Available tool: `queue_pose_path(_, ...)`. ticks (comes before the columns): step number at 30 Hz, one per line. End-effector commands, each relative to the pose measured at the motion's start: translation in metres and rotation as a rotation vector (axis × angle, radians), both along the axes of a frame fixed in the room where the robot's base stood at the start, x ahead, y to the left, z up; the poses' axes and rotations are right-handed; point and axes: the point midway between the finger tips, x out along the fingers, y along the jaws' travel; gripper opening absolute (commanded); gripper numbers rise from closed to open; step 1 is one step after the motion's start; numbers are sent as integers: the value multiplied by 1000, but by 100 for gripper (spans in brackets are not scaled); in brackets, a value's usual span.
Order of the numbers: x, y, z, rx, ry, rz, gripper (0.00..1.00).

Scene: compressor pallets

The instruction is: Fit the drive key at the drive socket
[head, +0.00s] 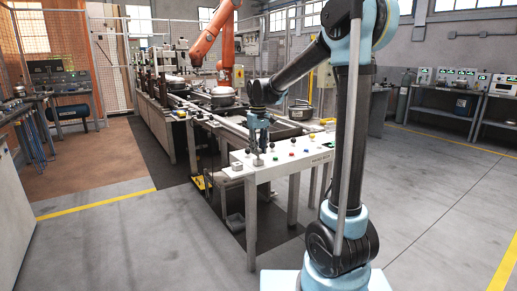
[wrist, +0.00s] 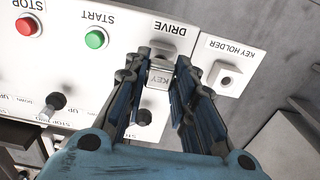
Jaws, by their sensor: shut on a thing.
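The drive key (wrist: 159,78) is a grey block marked KEY, between my gripper's fingers in the wrist view. My gripper (wrist: 158,63) is shut on it, one dark finger on each side. The key is just below the DRIVE label (wrist: 170,28) on the white panel. The drive socket is hidden behind the key and fingers, so I cannot tell whether the key is seated in it or just above it. In the head view my gripper (head: 258,142) points down over the left end of the white control desk (head: 290,160); the key is too small to make out there.
The key holder (wrist: 227,78) to the right has an empty hole. A red STOP button (wrist: 27,26), a green START button (wrist: 95,39) and black knobs (wrist: 56,101) stand up from the panel. A conveyor line and an orange robot arm (head: 207,38) are behind the desk.

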Motion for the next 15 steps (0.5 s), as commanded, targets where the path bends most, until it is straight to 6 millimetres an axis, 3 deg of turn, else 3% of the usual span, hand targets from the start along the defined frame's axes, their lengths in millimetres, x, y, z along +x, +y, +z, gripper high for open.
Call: queue_pose_path(15, 0, 0, -10, 0, 0, 0, 0)
